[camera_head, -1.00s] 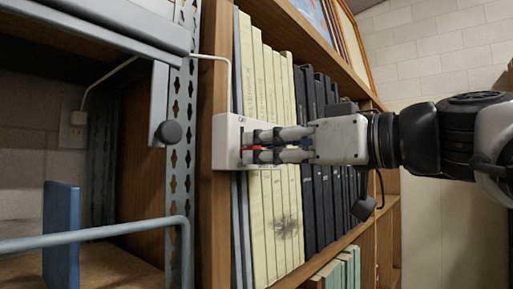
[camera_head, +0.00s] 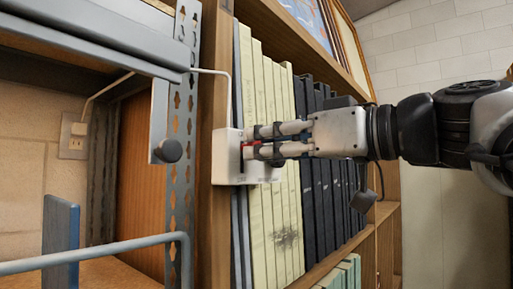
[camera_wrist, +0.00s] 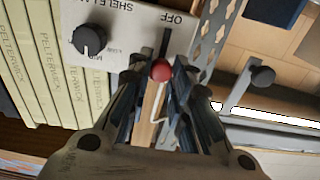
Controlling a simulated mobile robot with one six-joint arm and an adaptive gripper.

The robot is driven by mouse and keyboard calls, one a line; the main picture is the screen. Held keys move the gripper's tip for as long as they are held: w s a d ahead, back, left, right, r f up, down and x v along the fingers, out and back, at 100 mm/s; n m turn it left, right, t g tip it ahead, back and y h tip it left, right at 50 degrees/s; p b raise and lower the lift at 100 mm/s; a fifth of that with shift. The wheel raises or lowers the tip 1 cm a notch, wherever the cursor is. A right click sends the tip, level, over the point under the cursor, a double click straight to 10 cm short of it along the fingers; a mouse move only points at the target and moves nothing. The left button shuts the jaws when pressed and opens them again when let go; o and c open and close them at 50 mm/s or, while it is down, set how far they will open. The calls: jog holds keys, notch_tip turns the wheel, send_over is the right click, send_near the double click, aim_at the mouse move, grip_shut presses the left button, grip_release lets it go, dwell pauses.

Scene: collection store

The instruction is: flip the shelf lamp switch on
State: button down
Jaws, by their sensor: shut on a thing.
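The switch box (camera_head: 228,158) is white and fixed to the upright at the bookcase's front edge. Its red-tipped lever (camera_head: 253,143) sits between the fingertips of my gripper (camera_head: 256,142). In the wrist view the box face (camera_wrist: 118,22) carries the words "SHELF" and "OFF" and a black knob (camera_wrist: 89,40). The round red lever tip (camera_wrist: 161,70) is at the end of a dark slot away from "OFF". My gripper (camera_wrist: 160,78) is shut on this lever. Any "ON" mark is hidden or out of view.
A grey metal rack (camera_head: 182,130) stands close on the left, with a dark round knob (camera_head: 168,150) and a rail (camera_head: 100,254). Cream and dark book spines (camera_head: 270,215) fill the shelf behind my gripper. A blue upright piece (camera_head: 60,240) stands lower left.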

jog(key=c, duration=1.4)
grip_release()
jog(key=shift+r, duration=0.15)
jog(key=shift+c, duration=0.2)
jog(key=shift+r, duration=0.1)
notch_tip(320, 180, up, 10)
